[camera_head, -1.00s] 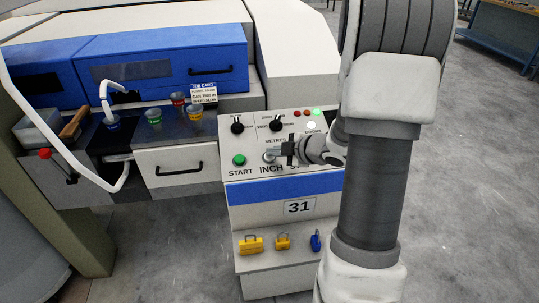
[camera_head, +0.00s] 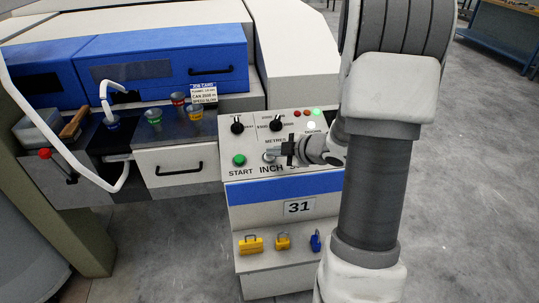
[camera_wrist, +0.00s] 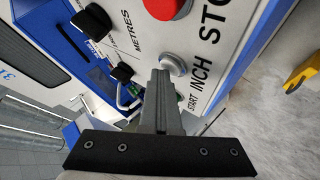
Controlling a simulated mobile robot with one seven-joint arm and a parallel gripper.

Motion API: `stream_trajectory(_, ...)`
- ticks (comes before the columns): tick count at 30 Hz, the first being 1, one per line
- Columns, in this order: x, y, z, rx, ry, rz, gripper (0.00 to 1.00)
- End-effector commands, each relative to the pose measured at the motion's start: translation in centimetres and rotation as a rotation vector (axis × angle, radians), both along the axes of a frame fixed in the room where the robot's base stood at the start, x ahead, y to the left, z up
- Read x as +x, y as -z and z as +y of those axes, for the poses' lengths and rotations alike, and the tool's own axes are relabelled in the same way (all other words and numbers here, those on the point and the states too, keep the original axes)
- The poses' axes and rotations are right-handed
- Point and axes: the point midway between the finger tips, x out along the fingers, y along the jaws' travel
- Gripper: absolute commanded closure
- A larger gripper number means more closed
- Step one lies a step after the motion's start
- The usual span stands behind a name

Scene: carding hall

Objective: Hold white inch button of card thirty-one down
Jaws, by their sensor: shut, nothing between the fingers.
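In the wrist view the white INCH button (camera_wrist: 173,63), in a grey ring, lies just beyond my fingertips. My gripper (camera_wrist: 163,72) is shut and empty, its tips at the near edge of the button; I cannot tell whether they touch or press it. In the head view my gripper (camera_head: 270,154) is over the INCH label and hides most of the button.
The green START button (camera_head: 239,160) is left of INCH. The red STOP button (camera_wrist: 166,6) is on the other side, hidden by my arm in the head view. Black knobs (camera_head: 237,127) and lamps (camera_head: 317,112) are above.

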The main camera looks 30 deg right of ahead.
Motion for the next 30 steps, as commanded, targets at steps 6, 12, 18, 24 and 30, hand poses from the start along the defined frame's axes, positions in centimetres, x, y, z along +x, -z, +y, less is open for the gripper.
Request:
stream_trajectory(6, 0.0, 0.1, 0.0, 0.000, 0.001, 0.002, 1.00)
stream_trajectory(12, 0.0, 0.1, 0.0, -0.001, 0.000, 0.001, 1.00)
stream_trajectory(18, 0.0, 0.0, 0.0, -0.001, 0.000, 0.001, 1.00)
stream_trajectory(24, -0.2, -0.9, 0.1, -0.001, 0.000, 0.001, 1.00)
stream_trajectory(30, -0.5, -1.8, 0.1, 0.001, 0.000, 0.001, 1.00)
